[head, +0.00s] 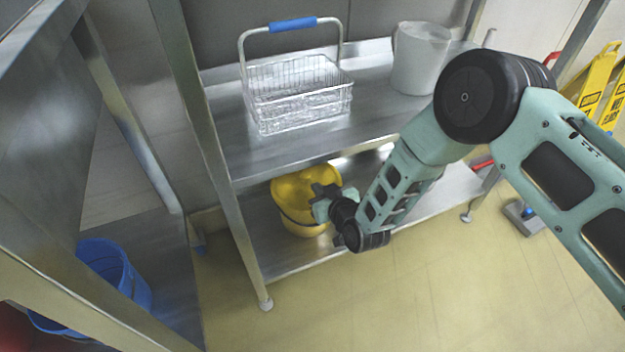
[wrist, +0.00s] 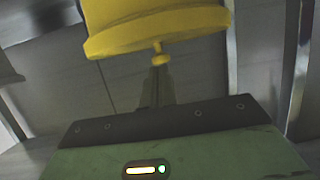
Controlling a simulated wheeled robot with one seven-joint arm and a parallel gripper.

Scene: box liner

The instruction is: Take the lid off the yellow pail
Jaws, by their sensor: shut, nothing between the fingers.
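The yellow pail (head: 297,222) stands on the lower shelf, partly hidden by my gripper (head: 322,193). Its yellow lid (head: 290,185) shows at the top and seems to sit on the pail. In the wrist view the pail (wrist: 150,10) is at the top edge, apparently upside down, with the wide lid (wrist: 155,40) below it. A small yellow knob (wrist: 158,60) sticks out from the lid towards my fingers. My gripper (wrist: 158,78) is shut and empty, with its fingertips close to the knob. I cannot tell whether they touch it.
The upper shelf (head: 290,152) overhangs the pail and holds a wire basket (head: 298,95) with a blue handle and a grey bucket (head: 420,60). A metal shelf post (head: 222,170) stands left of the pail. The lower shelf (head: 440,196) is clear to the right.

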